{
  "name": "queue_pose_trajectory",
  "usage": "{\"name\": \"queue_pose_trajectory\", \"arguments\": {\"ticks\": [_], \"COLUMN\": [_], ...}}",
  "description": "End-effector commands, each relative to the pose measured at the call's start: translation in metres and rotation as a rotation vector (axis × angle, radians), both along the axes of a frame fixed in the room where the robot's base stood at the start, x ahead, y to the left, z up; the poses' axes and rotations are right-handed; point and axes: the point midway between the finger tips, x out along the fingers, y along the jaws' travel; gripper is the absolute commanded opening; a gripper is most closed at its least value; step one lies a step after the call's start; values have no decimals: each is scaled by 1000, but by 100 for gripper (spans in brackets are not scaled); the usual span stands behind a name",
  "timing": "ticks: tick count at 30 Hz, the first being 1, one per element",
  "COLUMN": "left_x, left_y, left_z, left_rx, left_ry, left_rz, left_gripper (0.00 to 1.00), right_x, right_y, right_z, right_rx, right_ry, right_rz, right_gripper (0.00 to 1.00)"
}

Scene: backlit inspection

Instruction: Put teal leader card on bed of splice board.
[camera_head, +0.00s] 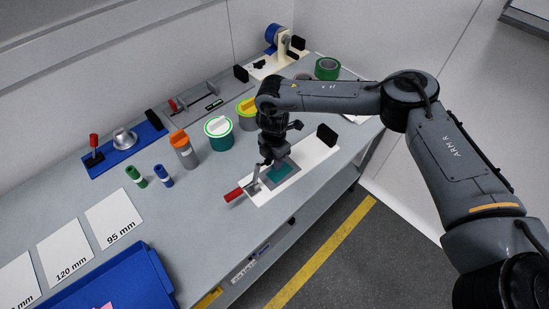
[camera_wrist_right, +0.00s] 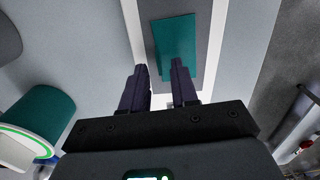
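The teal leader card (camera_head: 280,173) lies on the grey bed of the white splice board (camera_head: 314,156), which has a red-handled clamp at its left end. In the right wrist view the card (camera_wrist_right: 175,50) rests on the grey bed (camera_wrist_right: 203,30), turned slightly against its edges. My right gripper (camera_head: 268,160) is just above the board. In the wrist view its two fingers (camera_wrist_right: 160,88) stand apart with nothing held between them; the right fingertip overlaps the card's lower edge in the picture. My left gripper is not in view.
Lidded teal (camera_head: 219,133) and grey (camera_head: 183,149) containers stand left of the board, with small green (camera_head: 135,176) and blue (camera_head: 163,175) bottles beyond. A blue tray (camera_head: 118,282) and white length cards (camera_head: 114,216) lie at the lower left. The bench's front edge is close to the board.

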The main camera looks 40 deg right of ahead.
Motion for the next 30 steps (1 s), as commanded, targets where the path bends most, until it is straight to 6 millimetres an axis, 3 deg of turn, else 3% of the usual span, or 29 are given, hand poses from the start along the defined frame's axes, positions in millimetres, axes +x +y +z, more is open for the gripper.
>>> {"name": "queue_pose_trajectory", "arguments": {"ticks": [8,13,30], "left_x": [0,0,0], "left_y": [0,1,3], "left_z": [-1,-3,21], "left_rx": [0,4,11], "left_ry": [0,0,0], "left_rz": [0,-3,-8], "left_gripper": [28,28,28], "right_x": [-1,0,0], "right_y": [1,0,1], "right_z": [-1,11,115], "right_rx": [0,-2,-1], "right_ry": [3,0,-2], "right_rz": [2,3,2], "right_gripper": [28,28,28]}}
